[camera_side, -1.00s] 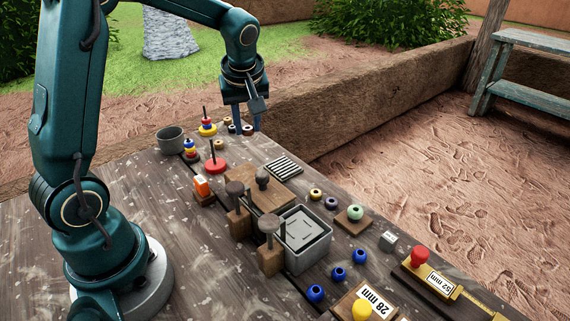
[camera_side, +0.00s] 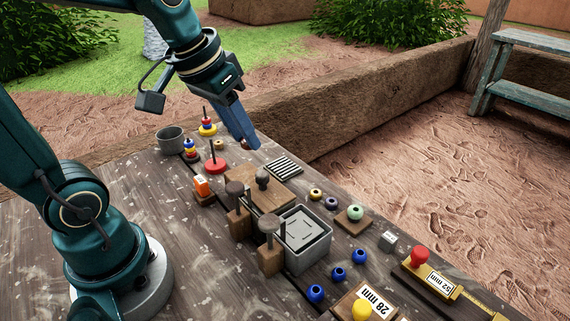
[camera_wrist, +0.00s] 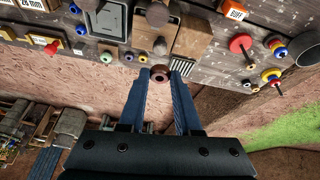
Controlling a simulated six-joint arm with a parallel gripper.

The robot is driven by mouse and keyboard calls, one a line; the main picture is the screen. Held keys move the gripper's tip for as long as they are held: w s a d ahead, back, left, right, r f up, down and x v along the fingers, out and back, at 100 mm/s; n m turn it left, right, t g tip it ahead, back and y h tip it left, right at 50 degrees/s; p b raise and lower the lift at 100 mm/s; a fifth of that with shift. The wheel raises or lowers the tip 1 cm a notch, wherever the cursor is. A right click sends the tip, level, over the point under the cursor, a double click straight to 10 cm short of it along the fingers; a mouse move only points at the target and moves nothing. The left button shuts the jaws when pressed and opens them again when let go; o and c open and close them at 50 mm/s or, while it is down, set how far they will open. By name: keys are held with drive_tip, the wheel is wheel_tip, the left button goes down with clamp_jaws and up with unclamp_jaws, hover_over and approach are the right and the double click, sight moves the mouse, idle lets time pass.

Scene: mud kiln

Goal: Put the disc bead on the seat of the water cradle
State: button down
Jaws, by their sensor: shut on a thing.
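My gripper (camera_side: 248,144) is shut on a brown-red disc bead (camera_wrist: 158,74), held between its two blue fingertips in the wrist view. In the side view the fingers hide most of the bead, and the gripper is tilted above the table's far edge, behind the striped grille. A grey square-walled box (camera_side: 309,262), which looks like the water cradle, stands nearer the side camera, well apart from the held bead. It also shows at the top of the wrist view (camera_wrist: 112,22). I cannot make out its seat clearly.
Dark-knobbed posts on wooden blocks (camera_side: 268,256) stand beside the grey box. The striped grille (camera_side: 284,168) lies between the gripper and the box. Blue beads (camera_side: 316,293), a red-based spindle (camera_side: 216,167) and a grey cup (camera_side: 170,140) stand around. Bare wood is at left.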

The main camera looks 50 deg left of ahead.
hover_over(301, 227)
drive_tip(key=s, duration=0.2)
drive_tip(key=f, duration=0.6)
drive_tip(key=shift+w+f, duration=0.2)
drive_tip(key=shift+f, duration=2.15)
drive_tip(key=shift+f, duration=0.2)
drive_tip(key=c, duration=0.6)
unclamp_jaws()
drive_tip(key=shift+r, duration=0.1)
